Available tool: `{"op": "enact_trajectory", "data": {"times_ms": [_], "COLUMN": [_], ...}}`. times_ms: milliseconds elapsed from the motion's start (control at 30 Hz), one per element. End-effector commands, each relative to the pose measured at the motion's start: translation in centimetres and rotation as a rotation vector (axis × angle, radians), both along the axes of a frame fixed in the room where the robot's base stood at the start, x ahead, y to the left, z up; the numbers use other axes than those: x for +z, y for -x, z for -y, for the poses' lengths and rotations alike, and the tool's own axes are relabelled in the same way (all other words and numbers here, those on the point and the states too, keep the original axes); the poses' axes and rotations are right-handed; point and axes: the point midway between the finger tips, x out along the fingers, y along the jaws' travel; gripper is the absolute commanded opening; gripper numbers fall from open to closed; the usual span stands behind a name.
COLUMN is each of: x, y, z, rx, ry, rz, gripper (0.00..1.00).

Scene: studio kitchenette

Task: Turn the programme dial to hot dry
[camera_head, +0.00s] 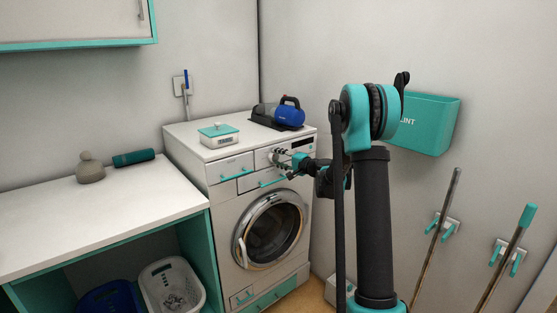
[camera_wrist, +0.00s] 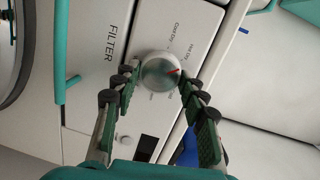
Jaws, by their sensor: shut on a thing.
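The programme dial (camera_wrist: 158,73) is a round silver knob on the white front panel of the machine (camera_head: 227,167). Its red mark points to the right in the wrist view. The "Cool Dry" and "Hot Dry" labels are printed above and to the upper right of it; smaller print below is hard to read. I cannot tell exactly which label the mark meets. My gripper (camera_wrist: 160,78) is shut on the dial, one dark finger on each side. In the head view my gripper (camera_head: 290,164) is at the panel and partly covers the dial.
The round glass door (camera_head: 270,233) is shut below the panel. A teal handle (camera_wrist: 63,50) and a "FILTER" drawer are beside the dial. A worktop (camera_head: 95,220) adjoins on the left.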

Motion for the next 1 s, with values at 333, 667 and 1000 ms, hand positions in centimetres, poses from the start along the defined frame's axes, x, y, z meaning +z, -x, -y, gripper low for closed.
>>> {"op": "enact_trajectory", "data": {"times_ms": [333, 667, 1000], "x": [-0.02, -0.02, 0.00], "y": [0.08, 0.08, 0.06], "z": [-0.02, -0.01, -0.02], "rx": [0.000, 0.001, 0.000], "ry": [0.074, 0.079, 0.079], "rz": [0.054, 0.057, 0.057], "gripper": [0.13, 0.13, 0.64]}}
